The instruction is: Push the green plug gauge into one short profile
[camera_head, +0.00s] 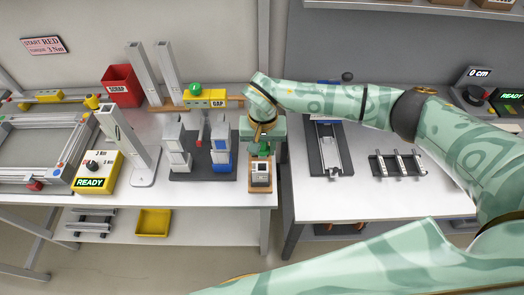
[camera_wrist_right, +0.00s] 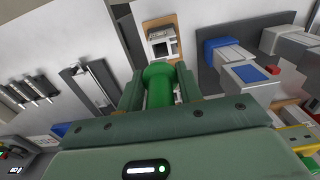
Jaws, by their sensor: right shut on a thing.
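My right gripper (camera_head: 262,148) is shut on the green plug gauge (camera_wrist_right: 159,84), a green cylinder between its fingers in the right wrist view. In the head view the gripper is at the front right of the left bench and hides most of the gauge. A short profile (camera_head: 260,170), a grey metal piece with a dark opening, stands in a wooden block (camera_head: 261,187) just in front of and below the gripper. The profile also shows in the wrist view (camera_wrist_right: 160,44), beyond the gauge's end, and the two look apart. My left gripper is out of view.
Left of the wooden block, a dark stand (camera_head: 203,175) holds grey and blue blocks. A yellow box (camera_head: 97,171) reads READY. A gap separates the right bench, which carries a dark rail fixture (camera_head: 324,158) and a rack (camera_head: 398,166). A red bin (camera_head: 121,86) stands behind.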

